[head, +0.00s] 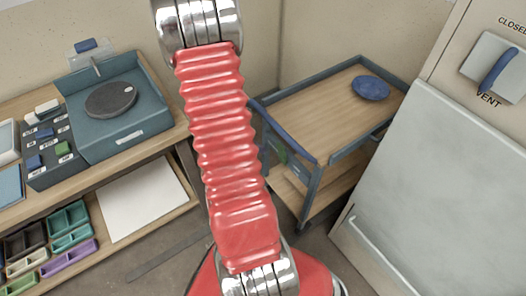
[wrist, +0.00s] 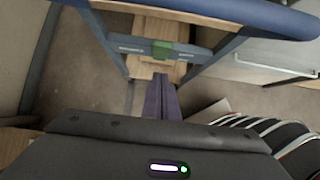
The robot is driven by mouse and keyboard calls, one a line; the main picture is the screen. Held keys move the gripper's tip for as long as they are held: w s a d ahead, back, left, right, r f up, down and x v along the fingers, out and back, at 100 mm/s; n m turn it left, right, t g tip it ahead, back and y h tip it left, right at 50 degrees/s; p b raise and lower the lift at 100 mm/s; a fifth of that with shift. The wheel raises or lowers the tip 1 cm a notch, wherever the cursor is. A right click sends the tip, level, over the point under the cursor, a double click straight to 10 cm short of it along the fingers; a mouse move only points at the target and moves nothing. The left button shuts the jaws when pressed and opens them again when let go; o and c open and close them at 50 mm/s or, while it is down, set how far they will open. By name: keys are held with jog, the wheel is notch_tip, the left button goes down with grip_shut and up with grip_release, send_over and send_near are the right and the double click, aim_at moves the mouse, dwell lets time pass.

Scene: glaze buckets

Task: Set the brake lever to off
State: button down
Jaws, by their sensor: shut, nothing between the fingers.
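The trolley (head: 318,98) stands at centre right in the head view, with its blue push handle (head: 285,135) on the near side. In the wrist view the handle (wrist: 215,10) crosses the top. Below it a grey-blue crossbar (wrist: 192,52) carries a small green piece (wrist: 162,49), apparently the brake lever, between two pale labels too small to read. The green piece also shows partly behind the handle in the head view (head: 280,154). My gripper (wrist: 162,78) is shut and empty, its dark purple fingers pointing towards the crossbar, their tips just below the green piece in the picture. Contact cannot be told.
A blue plate (head: 370,88) lies on the trolley top. A workbench with a turntable (head: 111,99) and switch box (head: 50,145) is at left. A pale cabinet with a vent lever (head: 498,75) stands at right. Floor shows around the trolley.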

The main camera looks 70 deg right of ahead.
jog(key=v, duration=0.3)
jog(key=shift+s+d+r, duration=0.1)
jog(key=shift+r, duration=0.2)
dwell(0.6)
jog(key=w+a+r+m+t+y, duration=0.2)
jog(key=a+r, duration=0.7)
jog(key=a, duration=0.5)
jog(key=w+a+r+m+t+y, duration=0.2)
jog(key=w+a+r+m+t, duration=0.2)
jog(key=a+r, duration=0.6)
jog(key=w+a+r+m+t+y, duration=0.2)
jog(key=a+r+m, duration=0.3)
jog(key=a, duration=1.2)
notch_tip(320, 180, up, 4)
jog(key=shift+w+a+r+m+t, duration=0.25)
jog(key=shift+w+a+m+t, duration=0.1)
jog(key=shift+w+t, duration=0.3)
